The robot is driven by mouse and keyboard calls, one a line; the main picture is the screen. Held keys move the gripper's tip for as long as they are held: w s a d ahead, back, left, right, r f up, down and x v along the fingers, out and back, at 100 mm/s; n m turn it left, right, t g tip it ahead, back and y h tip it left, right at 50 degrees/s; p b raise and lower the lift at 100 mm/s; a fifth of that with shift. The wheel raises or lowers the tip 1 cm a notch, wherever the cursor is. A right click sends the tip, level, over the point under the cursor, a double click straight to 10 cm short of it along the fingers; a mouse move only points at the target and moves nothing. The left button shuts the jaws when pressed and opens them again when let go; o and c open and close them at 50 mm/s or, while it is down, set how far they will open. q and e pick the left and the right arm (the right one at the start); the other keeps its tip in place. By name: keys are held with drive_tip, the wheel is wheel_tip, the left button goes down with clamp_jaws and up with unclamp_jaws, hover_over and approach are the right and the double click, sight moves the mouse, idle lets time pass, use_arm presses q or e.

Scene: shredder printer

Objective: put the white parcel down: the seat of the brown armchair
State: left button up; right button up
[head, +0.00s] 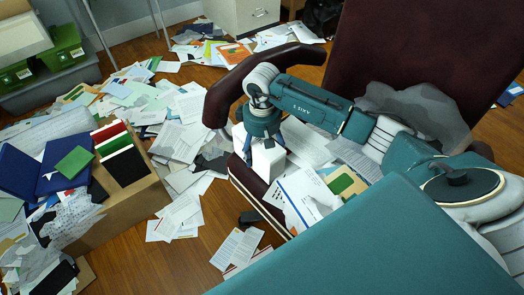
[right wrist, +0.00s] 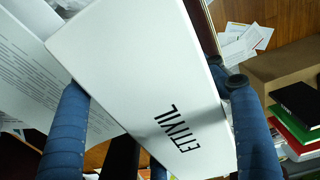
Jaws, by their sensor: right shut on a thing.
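The white parcel (head: 268,163) is a box held below my right gripper (head: 262,143) at the left part of the brown armchair's seat. In the right wrist view the parcel (right wrist: 150,75) fills the middle, with black lettering, between the blue fingers of my right gripper (right wrist: 160,135). The brown armchair (head: 400,48) has a high dark back and a curved armrest. Its seat (head: 256,187) shows as a dark strip at the front; papers and my right arm cover the rest. I cannot tell whether the parcel touches the seat. My left gripper is out of view.
Loose papers (head: 310,195) lie on the seat beside the parcel. A cardboard box (head: 130,205) with folders stands on the floor at the left. Papers (head: 180,125) litter the wooden floor between box and chair. A white cabinet (head: 245,15) stands at the back.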

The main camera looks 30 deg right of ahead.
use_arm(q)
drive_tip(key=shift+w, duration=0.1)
use_arm(e)
drive_tip(key=shift+w, duration=0.1)
drive_tip(key=o, duration=1.9)
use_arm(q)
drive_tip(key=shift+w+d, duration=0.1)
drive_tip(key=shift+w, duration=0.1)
use_arm(e)
drive_tip(key=shift+o, duration=0.2)
drive_tip(key=shift+r, duration=0.3)
wheel_tip(320, 180, up, 9)
drive_tip(key=shift+f+p, duration=0.2)
drive_tip(key=shift+p, duration=0.7)
wheel_tip(320, 180, up, 2)
drive_tip(key=shift+r, duration=0.1)
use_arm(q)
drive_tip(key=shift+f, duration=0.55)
use_arm(e)
drive_tip(key=shift+r, duration=0.35)
